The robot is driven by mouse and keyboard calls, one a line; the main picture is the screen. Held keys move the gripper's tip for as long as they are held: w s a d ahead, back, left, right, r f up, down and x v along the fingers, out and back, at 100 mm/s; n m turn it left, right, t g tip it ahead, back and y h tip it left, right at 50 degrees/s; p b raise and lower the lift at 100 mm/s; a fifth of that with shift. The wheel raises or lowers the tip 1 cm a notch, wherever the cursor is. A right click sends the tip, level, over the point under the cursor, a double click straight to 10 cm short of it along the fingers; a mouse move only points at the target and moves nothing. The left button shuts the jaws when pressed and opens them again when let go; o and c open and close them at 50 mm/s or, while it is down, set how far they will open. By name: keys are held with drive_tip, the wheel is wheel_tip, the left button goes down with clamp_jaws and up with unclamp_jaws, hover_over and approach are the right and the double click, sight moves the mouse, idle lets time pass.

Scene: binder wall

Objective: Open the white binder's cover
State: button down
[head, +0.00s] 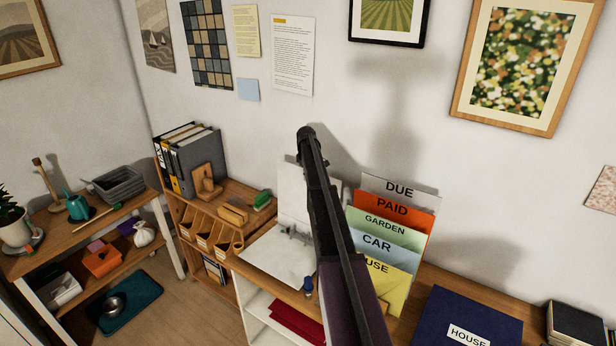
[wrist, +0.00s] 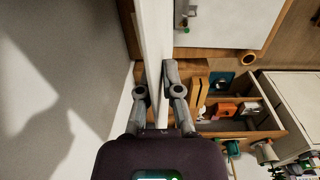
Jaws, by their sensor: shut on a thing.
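The white binder (head: 272,258) lies on the wooden top of the low shelf, its inside face and metal rings showing. Its cover (head: 292,190) stands raised, about upright, at the back by the wall. In the wrist view the cover (wrist: 153,45) is a white edge-on strip running between the fingers of my gripper (wrist: 160,90), which is shut on it. The binder's inside (wrist: 222,22) and part of the rings show right of the cover there. In the head view my dark arm reaches up in front of the cover's right side, and my fingers are hidden.
Upright labelled folders (head: 392,212) stand close right of my arm. A navy binder (head: 455,315) lies at front right. Wooden sorters and a green-topped brush (head: 262,200) are left of the white binder. A small blue object (head: 308,286) sits at its front edge. The wall is close behind.

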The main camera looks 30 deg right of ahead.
drive_tip(key=shift+w, duration=0.1)
drive_tip(key=c, duration=0.9)
unclamp_jaws()
drive_tip(key=shift+f, duration=0.1)
drive_tip(key=shift+c, duration=0.2)
drive_tip(key=shift+o, duration=0.4)
drive_tip(key=shift+w+f, duration=0.15)
drive_tip(key=shift+s, duration=0.25)
drive_tip(key=shift+r, duration=0.2)
